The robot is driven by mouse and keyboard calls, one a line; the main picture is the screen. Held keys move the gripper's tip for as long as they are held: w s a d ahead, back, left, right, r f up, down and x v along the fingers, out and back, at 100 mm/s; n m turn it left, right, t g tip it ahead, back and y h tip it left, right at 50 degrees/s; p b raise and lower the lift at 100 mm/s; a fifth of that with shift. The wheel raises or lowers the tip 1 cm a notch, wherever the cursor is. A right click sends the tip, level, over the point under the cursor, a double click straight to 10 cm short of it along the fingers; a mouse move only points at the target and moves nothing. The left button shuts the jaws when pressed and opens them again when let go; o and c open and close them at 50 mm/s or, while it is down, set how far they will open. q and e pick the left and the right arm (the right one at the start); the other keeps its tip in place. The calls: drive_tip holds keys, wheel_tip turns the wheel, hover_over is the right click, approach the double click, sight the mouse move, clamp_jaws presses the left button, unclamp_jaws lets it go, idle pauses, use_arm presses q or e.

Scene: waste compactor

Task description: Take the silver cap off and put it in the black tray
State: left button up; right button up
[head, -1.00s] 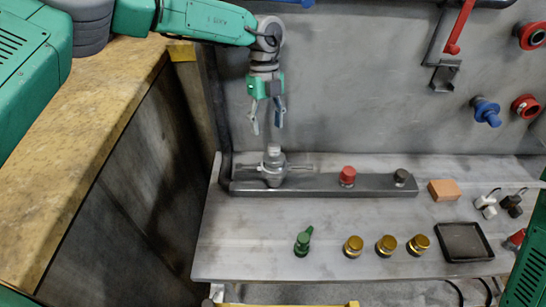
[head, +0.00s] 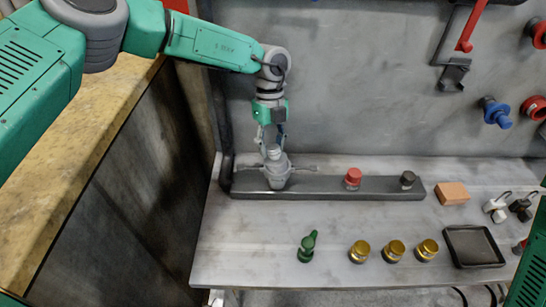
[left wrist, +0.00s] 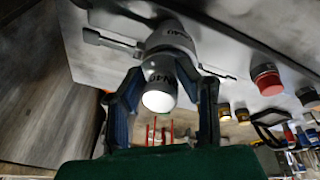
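The silver cap (head: 273,152) stands upright on top of a silver valve-like fitting (head: 278,174) at the left end of the dark bar. In the left wrist view the cap (left wrist: 160,88) is a short cylinder with a bright white end and dark lettering. My left gripper (head: 271,142) points down over it. In the left wrist view its two fingers (left wrist: 168,85) are on either side of the cap, with a gap visible on the right side. The black tray (head: 474,246) lies empty at the right of the table. My right gripper is not in view.
The dark bar (head: 335,188) also bears a red cap (head: 353,178) and a black knob (head: 407,179). A green fitting (head: 307,246) and several gold-topped caps (head: 393,251) stand in front. An orange block (head: 452,194) lies behind the tray. The left front of the table is clear.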

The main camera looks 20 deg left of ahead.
sight(281, 154)
use_arm(q)
drive_tip(key=shift+d+r, duration=0.1)
drive_tip(key=shift+d, duration=0.25)
drive_tip(key=shift+d+r, duration=0.3)
drive_tip(key=shift+d, duration=0.45)
clamp_jaws()
drive_tip(key=shift+d+r+p, duration=0.2)
drive_tip(key=shift+r+p, duration=0.05)
drive_tip(key=shift+p, duration=0.2)
drive_tip(key=shift+r, duration=0.3)
drive_tip(key=shift+s+a+r+p, duration=0.1)
drive_tip(key=shift+a+r+p, duration=0.2)
drive_tip(key=shift+r+p, duration=0.5)
drive_tip(key=shift+a+r, duration=0.15)
drive_tip(key=shift+r, duration=0.8)
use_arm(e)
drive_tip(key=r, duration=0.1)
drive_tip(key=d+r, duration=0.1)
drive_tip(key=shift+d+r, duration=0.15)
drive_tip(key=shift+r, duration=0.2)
